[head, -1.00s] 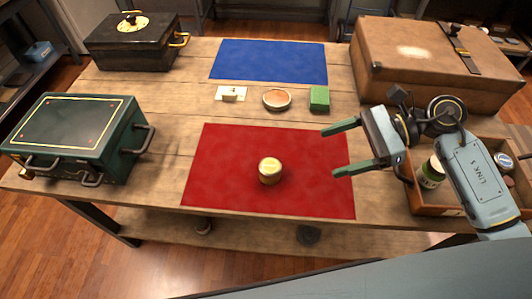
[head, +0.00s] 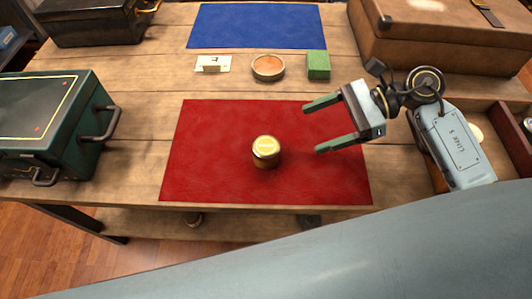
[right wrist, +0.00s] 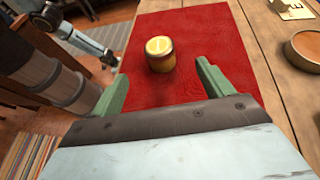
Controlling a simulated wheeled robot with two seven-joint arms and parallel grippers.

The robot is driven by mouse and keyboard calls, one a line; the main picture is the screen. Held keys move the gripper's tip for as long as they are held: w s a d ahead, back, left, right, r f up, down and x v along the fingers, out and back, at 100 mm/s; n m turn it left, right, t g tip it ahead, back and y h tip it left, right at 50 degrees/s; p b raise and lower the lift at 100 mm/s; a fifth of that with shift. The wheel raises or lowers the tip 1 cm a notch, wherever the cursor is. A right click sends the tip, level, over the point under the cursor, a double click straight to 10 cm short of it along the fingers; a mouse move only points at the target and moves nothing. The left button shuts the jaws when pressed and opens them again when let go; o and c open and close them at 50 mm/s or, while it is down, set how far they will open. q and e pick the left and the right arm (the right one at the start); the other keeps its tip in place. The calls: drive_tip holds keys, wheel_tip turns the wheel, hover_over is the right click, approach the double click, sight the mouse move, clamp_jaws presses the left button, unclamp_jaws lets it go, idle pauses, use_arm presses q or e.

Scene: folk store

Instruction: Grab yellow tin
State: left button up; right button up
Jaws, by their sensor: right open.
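The yellow tin (head: 266,152) stands upright on the red mat (head: 205,150), near the mat's middle. It is small and round with a pale lid. My right gripper (head: 312,128) is open and empty, to the right of the tin, with its green fingers pointing left towards it. In the right wrist view the tin (right wrist: 160,54) stands ahead of the two fingers (right wrist: 158,85), apart from them and roughly in line with the gap between them. My left gripper is not in view.
A green metal box (head: 60,125) stands at the left. A white card (head: 213,64), a round dish (head: 268,67) and a green block (head: 318,65) lie behind the red mat. A blue mat (head: 258,25), a brown case (head: 440,35) and a wooden crate (head: 512,140) are further around.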

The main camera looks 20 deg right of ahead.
sight(274, 145)
drive_tip(key=x, duration=0.7)
drive_tip(key=shift+r, duration=0.15)
drive_tip(key=shift+x, duration=2.7)
drive_tip(key=shift+s+d, duration=0.1)
drive_tip(key=shift+s, duration=0.1)
drive_tip(key=c, duration=1.1)
